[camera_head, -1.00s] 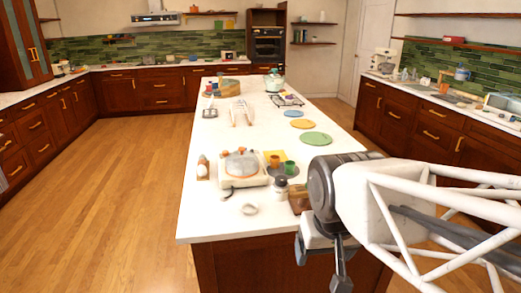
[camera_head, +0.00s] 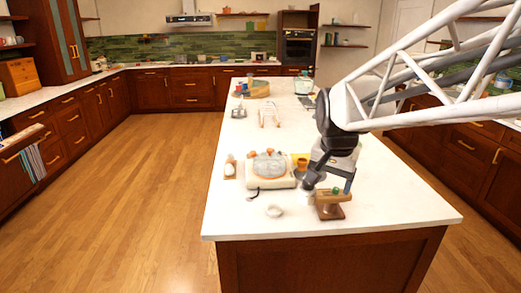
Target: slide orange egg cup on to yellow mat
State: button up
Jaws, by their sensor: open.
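The orange egg cup (camera_head: 302,163) stands upright on the white island, just right of the hot-plate-like appliance. A small yellow mat (camera_head: 295,157) shows behind it, partly hidden by the cup and my arm. I cannot tell whether the cup touches the mat or stands just in front of it. My gripper (camera_head: 328,187) is open and points down at the near right of the cup, apart from it. Its fingers are spread over the area of a wooden stand. A green cup seen earlier beside the orange one is hidden or hard to make out.
A wooden stand (camera_head: 331,204) is close to my gripper, and a white ring (camera_head: 274,211) lies at the front. The island top (camera_head: 390,205) is clear at the right front.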

jog(key=w+m, duration=0.3)
jog(key=w, duration=0.9)
jog(key=m, duration=1.2)
send_over(301, 164)
jog(key=shift+g, duration=0.4)
jog(key=f, duration=1.7)
jog(key=shift+w+d+f, duration=0.1)
jog(key=shift+w, duration=0.15)
jog(key=shift+w+f, duration=0.2)
jog(key=shift+w, duration=0.1)
jog(key=shift+f, duration=0.15)
jog(key=shift+w+d+f, duration=0.1)
jog(key=shift+w+f, duration=0.05)
jog(key=shift+f, duration=1.1)
jog(key=shift+w+d+f, duration=0.1)
jog(key=shift+w+f, duration=0.05)
jog(key=shift+f, duration=1.1)
jog(key=shift+w+f, duration=0.15)
jog(key=shift+f, duration=1.1)
